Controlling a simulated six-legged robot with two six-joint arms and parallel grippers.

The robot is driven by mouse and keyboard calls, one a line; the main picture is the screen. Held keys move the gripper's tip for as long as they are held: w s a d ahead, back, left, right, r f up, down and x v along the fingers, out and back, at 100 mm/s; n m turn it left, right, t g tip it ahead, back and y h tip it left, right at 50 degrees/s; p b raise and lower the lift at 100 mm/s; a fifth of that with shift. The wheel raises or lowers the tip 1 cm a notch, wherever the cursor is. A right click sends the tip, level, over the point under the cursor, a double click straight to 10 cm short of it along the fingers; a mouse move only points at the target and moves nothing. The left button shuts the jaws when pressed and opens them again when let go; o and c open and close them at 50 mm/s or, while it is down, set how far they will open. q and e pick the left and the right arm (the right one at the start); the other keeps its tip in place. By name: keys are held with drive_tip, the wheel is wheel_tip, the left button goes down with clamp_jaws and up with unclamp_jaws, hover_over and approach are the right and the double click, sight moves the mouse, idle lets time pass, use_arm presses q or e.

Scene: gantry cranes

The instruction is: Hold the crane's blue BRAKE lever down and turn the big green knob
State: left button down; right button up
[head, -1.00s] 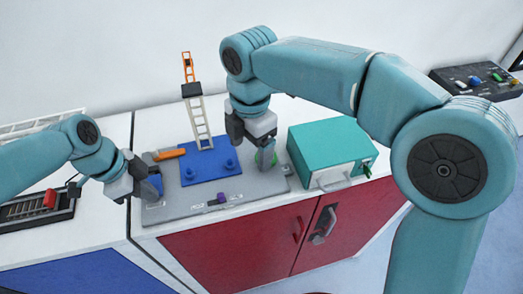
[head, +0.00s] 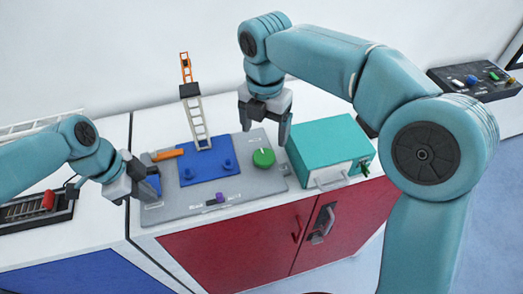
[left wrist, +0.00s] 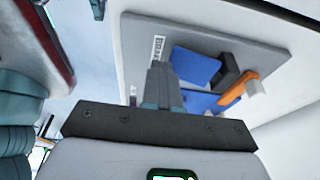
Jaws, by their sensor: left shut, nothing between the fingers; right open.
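The gray crane panel (head: 180,208) lies on the white counter. The blue BRAKE lever (head: 154,184) is at its left edge, partly hidden by my left gripper (head: 144,187). In the left wrist view the lever (left wrist: 195,66) is beside the shut, empty fingers (left wrist: 162,80); I cannot tell how firmly they touch it or how far down it is. The big green knob (head: 264,159) stands uncovered on the panel's right side, with a pale mark on top. My right gripper (head: 265,126) is open and empty, above and behind the knob.
The crane's blue base (head: 208,170) carries a pale lattice tower (head: 197,120). An orange handle (head: 167,154) and a small purple slider (head: 217,198) are on the panel. A teal box (head: 325,143) stands close right of the panel. Red cabinet doors (head: 240,245) are below.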

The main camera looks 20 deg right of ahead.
sight(264, 156)
wheel_tip(264, 156, down, 8)
drive_tip(key=shift+f, duration=0.25)
